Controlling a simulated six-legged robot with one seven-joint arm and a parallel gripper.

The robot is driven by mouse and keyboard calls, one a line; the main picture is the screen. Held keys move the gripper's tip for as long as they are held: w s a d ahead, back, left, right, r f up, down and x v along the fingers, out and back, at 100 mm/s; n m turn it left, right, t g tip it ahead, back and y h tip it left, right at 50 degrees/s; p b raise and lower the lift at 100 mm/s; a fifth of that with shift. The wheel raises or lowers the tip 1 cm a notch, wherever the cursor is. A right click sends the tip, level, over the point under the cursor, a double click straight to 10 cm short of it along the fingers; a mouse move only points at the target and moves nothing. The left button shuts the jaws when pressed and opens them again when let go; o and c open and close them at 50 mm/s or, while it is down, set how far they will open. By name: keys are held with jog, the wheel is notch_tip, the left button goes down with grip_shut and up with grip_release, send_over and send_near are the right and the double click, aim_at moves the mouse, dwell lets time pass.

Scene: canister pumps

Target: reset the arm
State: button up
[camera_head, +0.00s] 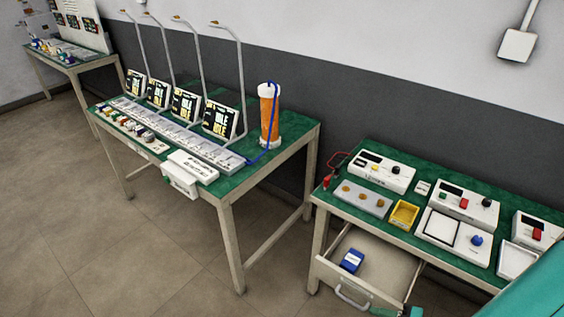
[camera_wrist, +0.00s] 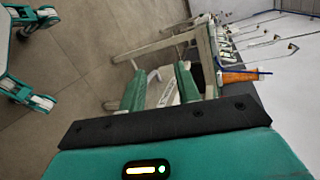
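My gripper (camera_wrist: 160,82) shows in the wrist view with its two green fingers apart. Nothing is clearly held between them; a pale shape shows in the gap, and I cannot tell what it is. The wrist view is turned on its side, with the floor to the left and the wall to the right. In the head view, a teal part of my arm (camera_head: 535,295) enters at the lower right corner. The fingers cannot be made out clearly in the head view.
The right table (camera_head: 328,196) carries several instruments and a yellow tray (camera_head: 403,214). Its drawer (camera_head: 372,268) is open, with a blue box (camera_head: 351,260) inside. The middle table (camera_head: 262,172) bears idle displays and an orange canister (camera_head: 269,112). Floor is clear at left.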

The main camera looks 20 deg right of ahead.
jog(key=w+a+r+n+g+h, duration=0.1)
jog(key=a+r+n+h, duration=0.2)
jog(key=a+r, duration=0.3)
jog(key=w+a+r+n+g+h, duration=0.2)
jog(key=a+r+n+h, duration=0.2)
jog(key=r, duration=1.3)
jog(key=w+a+r+n+g+h, duration=0.1)
jog(key=a+r+n+h, duration=0.2)
jog(key=a+r, duration=0.6)
notch_tip(320, 180, up, 2)
jog(key=shift+w+r+n, duration=0.25)
jog(key=shift+w+n, duration=0.05)
jog(key=shift+n, duration=0.2)
